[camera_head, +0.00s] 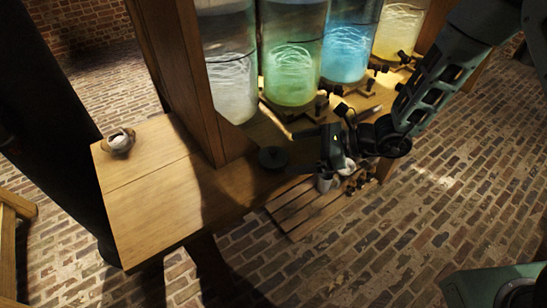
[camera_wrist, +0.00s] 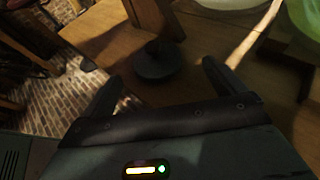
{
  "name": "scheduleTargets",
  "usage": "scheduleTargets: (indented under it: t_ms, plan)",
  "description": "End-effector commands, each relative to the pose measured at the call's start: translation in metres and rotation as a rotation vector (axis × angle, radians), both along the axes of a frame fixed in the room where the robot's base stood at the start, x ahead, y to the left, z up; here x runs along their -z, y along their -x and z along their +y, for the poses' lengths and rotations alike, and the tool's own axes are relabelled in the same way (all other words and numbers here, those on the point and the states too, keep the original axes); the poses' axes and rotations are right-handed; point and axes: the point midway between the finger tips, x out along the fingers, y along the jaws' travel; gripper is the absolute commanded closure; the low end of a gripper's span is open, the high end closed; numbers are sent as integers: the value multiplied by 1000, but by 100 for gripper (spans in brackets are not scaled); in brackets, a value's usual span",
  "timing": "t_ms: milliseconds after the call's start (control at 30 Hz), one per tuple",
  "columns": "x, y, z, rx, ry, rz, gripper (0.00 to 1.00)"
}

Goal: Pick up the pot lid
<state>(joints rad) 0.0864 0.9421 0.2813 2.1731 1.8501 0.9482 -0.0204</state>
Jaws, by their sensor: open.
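The pot lid is a dark round disc with a small knob (camera_head: 272,157), lying on the wooden bench just left of my gripper (camera_head: 305,147). In the wrist view the lid (camera_wrist: 158,62) shows knob up, in shadow, ahead of my open fingers (camera_wrist: 162,76). The fingers stand on either side of the lid's line, with the lid beyond them and apart from them. Nothing is held between the fingers.
Tall glass jars of clear, green (camera_head: 293,75), blue (camera_head: 347,45) and yellow liquid stand behind my gripper. A wooden post (camera_head: 200,90) rises behind the lid. A small rounded pot (camera_head: 119,142) sits at the bench's left end.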

Motion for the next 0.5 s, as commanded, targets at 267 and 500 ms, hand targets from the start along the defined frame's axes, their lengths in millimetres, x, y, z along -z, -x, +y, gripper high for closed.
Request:
scheduleTargets:
  t_ms: [267, 500]
  plan:
    - [14, 1, 30, -5, 0, 1, 5]
    - [22, -3, 49, 0, 1, 0, 5]
